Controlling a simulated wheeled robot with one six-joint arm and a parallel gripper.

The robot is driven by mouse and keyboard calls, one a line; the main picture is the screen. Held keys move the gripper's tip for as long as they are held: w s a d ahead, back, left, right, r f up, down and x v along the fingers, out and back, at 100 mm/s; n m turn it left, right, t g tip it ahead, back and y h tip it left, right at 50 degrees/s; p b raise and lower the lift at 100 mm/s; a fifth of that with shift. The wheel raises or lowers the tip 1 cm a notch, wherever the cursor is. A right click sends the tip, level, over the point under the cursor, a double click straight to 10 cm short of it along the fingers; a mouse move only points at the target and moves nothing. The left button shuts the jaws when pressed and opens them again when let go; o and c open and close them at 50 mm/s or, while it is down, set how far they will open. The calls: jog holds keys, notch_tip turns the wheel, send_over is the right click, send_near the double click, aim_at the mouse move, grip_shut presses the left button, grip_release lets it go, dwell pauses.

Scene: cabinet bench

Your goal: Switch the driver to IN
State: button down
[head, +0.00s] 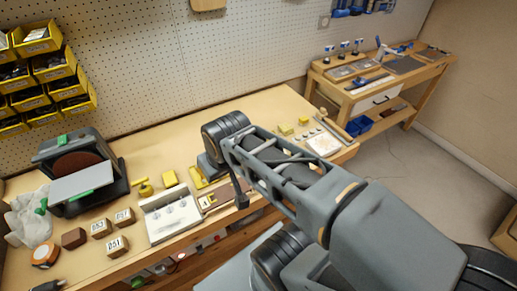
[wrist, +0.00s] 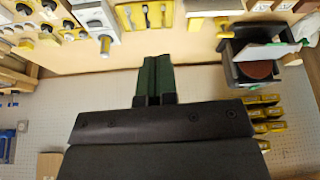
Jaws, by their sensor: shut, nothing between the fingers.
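My gripper (wrist: 155,78) shows in the wrist view as two dark green fingers pressed together, empty, in front of the pegboard wall and apart from anything on the bench. In the head view the fingers are hidden or too small to make out. I cannot tell which thing is the driver, and no IN mark is readable. A pale panel box (head: 172,224) with several small round fittings stands near the bench's front edge. A brown and pale unit with yellow parts (head: 212,199) is beside it, partly hidden by my arm.
A sander-like machine (head: 77,182) stands at the left of the bench (head: 130,157), with numbered wooden blocks (head: 117,246) before it. Yellow bins (head: 55,68) hang on the wall. Small yellow pieces (head: 285,129) lie to the right. A second bench (head: 352,98) is beyond.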

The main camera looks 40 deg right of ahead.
jog(key=shift+w, duration=0.1)
jog(key=w+d+f+b, duration=0.2)
jog(key=w+d+f, duration=0.1)
jog(key=d, duration=0.4)
jog(key=w+d+f+m+b, duration=0.1)
jog(key=w+d+f+b, duration=0.2)
jog(key=w+d, duration=0.3)
jog(key=w+d+f+g+b, duration=0.1)
jog(key=w+d+f+b, duration=0.2)
jog(key=d, duration=0.6)
jog(key=shift+w+d+f+m, duration=0.35)
jog(key=shift+w+f, duration=0.1)
jog(key=shift+w, duration=0.75)
jog(key=shift+f, duration=0.1)
jog(key=x, duration=0.8)
jog(key=s+x, duration=0.1)
jog(key=x, duration=0.3)
jog(key=shift+d+f, duration=0.2)
jog(key=shift+f, duration=0.8)
